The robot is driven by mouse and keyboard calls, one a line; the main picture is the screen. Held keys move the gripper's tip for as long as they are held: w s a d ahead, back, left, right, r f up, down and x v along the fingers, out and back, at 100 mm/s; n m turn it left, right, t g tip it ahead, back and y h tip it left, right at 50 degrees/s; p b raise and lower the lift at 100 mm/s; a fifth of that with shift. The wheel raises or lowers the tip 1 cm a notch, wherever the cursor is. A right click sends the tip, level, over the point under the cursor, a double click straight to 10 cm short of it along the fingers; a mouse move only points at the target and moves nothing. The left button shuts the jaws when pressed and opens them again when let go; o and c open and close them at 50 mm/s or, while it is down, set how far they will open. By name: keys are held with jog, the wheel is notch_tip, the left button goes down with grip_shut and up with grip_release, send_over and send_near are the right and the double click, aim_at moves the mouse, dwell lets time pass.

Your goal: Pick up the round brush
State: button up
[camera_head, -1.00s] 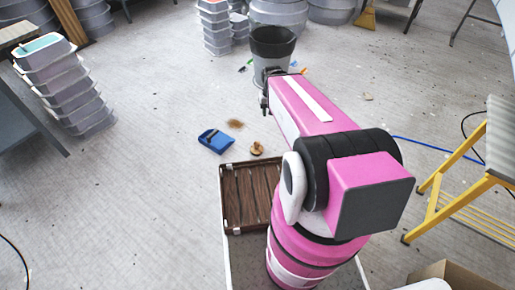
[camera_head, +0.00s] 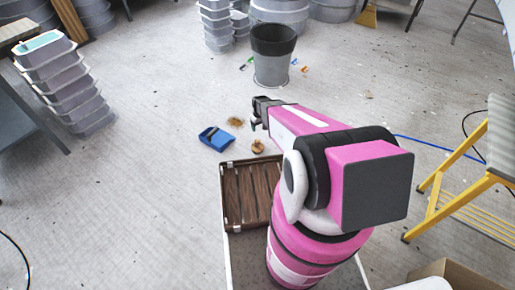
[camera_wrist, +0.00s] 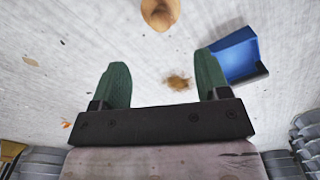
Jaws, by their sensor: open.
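The round brush (camera_head: 258,146) is a small tan-brown rounded thing on the floor, just right of the blue dustpan (camera_head: 215,138). In the wrist view the brush (camera_wrist: 160,12) is at the top edge, partly cut off, beyond the gap between my fingers. My gripper (camera_wrist: 162,70) is open and empty, with two green fingers apart. In the head view my gripper (camera_head: 254,119) hangs above the floor, a little behind the brush. The dustpan also shows in the wrist view (camera_wrist: 243,72), by the right finger.
A brown dust pile (camera_head: 236,122) lies near the dustpan. A wooden slatted crate (camera_head: 228,193) is in front of the brush. A grey bin (camera_head: 272,68) stands behind, with small coloured bits around it. A yellow step stool (camera_head: 450,195) stands right.

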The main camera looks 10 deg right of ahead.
send_over(258, 140)
jog(key=shift+n, duration=0.3)
jog(key=f, duration=0.7)
jog(key=shift+s+f, duration=0.25)
jog(key=shift+f, duration=0.15)
notch_tip(258, 140, down, 6)
jog(key=shift+r, duration=0.25)
jog(key=f, duration=0.4)
jog(key=shift+w+a+f, duration=0.15)
jog(key=shift+w, duration=0.15)
jog(key=shift+f, duration=0.5)
jog(key=shift+s, duration=0.1)
jog(key=shift+c, duration=0.3)
jog(key=c, duration=1)
